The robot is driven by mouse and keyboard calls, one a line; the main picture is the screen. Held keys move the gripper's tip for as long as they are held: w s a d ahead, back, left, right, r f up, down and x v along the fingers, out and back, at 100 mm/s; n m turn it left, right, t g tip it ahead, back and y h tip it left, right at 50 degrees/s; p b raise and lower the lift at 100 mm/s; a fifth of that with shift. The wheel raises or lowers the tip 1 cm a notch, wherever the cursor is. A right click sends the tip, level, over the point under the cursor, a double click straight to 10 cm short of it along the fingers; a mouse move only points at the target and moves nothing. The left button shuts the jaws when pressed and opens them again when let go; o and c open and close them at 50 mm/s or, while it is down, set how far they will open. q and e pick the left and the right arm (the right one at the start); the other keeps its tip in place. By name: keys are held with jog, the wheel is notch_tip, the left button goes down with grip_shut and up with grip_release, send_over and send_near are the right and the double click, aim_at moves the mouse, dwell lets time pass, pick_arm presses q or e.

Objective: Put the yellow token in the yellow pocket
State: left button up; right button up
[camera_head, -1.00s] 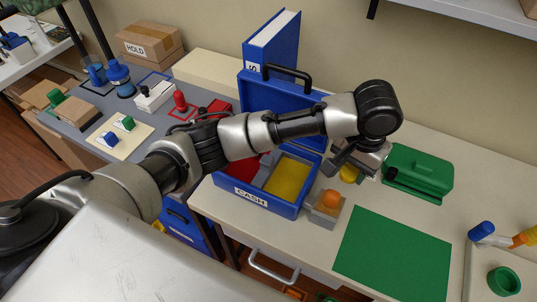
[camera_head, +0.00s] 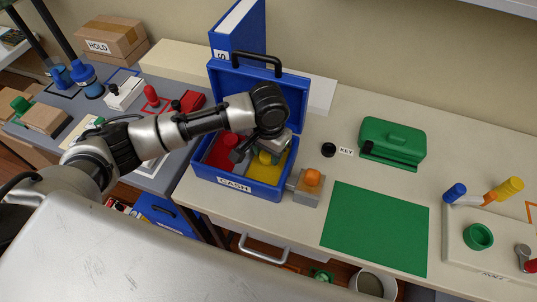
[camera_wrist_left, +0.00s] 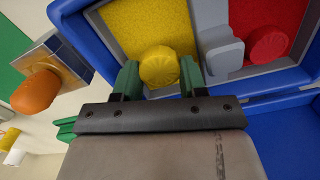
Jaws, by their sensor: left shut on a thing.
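The yellow token (camera_wrist_left: 160,66) is a round, ridged yellow piece. My left gripper (camera_wrist_left: 160,80) is shut on it, with one green finger on each side. In the wrist view it appears over the yellow pocket (camera_wrist_left: 125,18) of the blue cash box (camera_wrist_left: 72,35). In the head view the token (camera_head: 265,157) shows below the left gripper (camera_head: 258,155), inside the outline of the open cash box (camera_head: 262,195). I cannot tell whether the token touches the pocket floor. The red pocket beside it holds a red token (camera_wrist_left: 270,46). My right gripper is not in view.
A grey block with an orange knob (camera_head: 312,177) stands right beside the cash box. The box's raised lid (camera_head: 290,88) is behind the gripper. A green mat (camera_head: 375,230) and green case (camera_head: 393,137) lie to the right.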

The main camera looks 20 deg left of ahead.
pick_arm(q)
jog(key=shift+f, duration=1.2)
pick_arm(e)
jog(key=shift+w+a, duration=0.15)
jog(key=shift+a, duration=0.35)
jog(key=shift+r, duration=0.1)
pick_arm(q)
jog(key=o, duration=0.6)
jog(key=shift+f, duration=0.15)
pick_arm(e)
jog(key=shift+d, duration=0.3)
pick_arm(q)
jog(key=shift+r, duration=0.3)
notch_tip(320, 180, up, 12)
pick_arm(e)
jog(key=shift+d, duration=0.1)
pick_arm(q)
jog(key=shift+f, duration=0.15)
